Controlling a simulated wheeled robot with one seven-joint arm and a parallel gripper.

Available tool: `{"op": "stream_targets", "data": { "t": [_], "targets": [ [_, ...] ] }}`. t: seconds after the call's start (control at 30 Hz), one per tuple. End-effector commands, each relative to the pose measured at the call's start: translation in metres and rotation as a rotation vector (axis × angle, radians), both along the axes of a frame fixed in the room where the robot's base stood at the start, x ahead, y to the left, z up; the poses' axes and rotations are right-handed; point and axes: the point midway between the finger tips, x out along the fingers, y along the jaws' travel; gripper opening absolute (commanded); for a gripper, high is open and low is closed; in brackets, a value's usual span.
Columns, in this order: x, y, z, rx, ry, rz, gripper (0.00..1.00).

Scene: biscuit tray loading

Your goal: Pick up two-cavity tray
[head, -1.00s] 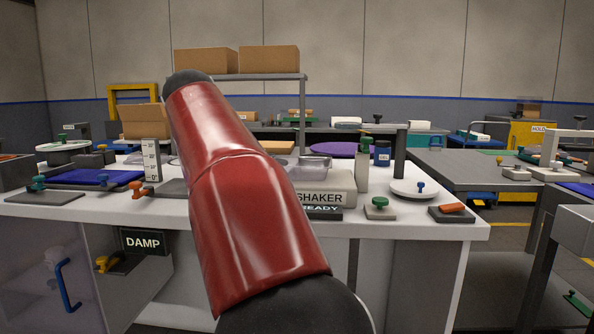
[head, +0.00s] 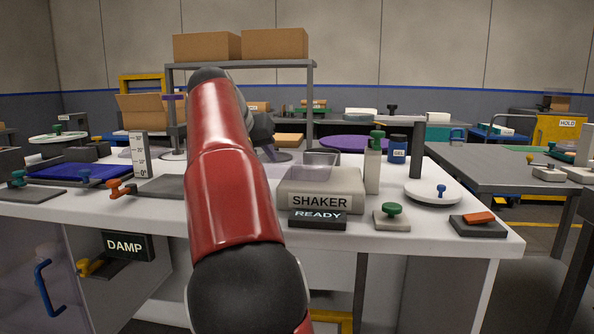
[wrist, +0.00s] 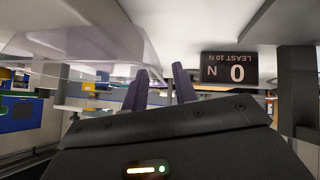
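I cannot make out a two-cavity tray for certain. A clear, shallow container (head: 320,164) sits on top of the beige shaker (head: 318,190) in the head view; its cavities cannot be counted. A see-through, tray-like shape (wrist: 95,42) fills the upper left of the wrist view, close to the fingers; I cannot tell if it is the same thing. My gripper (wrist: 160,88) shows two dark purple fingers, apart with nothing seen between them. In the head view it is mostly hidden behind my red arm, over the middle of the white bench.
An upside-down display reading 0 N (wrist: 237,70) is right of my fingers. On the bench are a grey bottle with a green top (head: 374,168), a blue gel jar (head: 398,150), a white round plate (head: 433,193), a dark post (head: 417,150) and a blue mat (head: 80,172).

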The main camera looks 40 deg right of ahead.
Motion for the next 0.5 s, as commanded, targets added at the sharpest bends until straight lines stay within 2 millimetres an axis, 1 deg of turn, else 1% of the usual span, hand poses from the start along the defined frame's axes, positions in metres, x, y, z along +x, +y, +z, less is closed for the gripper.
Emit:
{"op": "stream_targets", "data": {
  "t": [0.03, 0.1, 0.33, 0.37, 0.5],
  "targets": [
    [0.0013, -0.0042, -0.0052, 0.000, 0.002, -0.002, 0.28],
    [0.0028, -0.0074, -0.0082, 0.000, 0.002, 0.000, 0.28],
    [0.0035, -0.0083, -0.0088, 0.000, 0.001, 0.001, 0.28],
    [0.0035, -0.0082, -0.0088, 0.000, 0.001, 0.001, 0.27],
    [0.0034, -0.0081, -0.0086, 0.000, 0.001, 0.001, 0.08]
  ]
}}
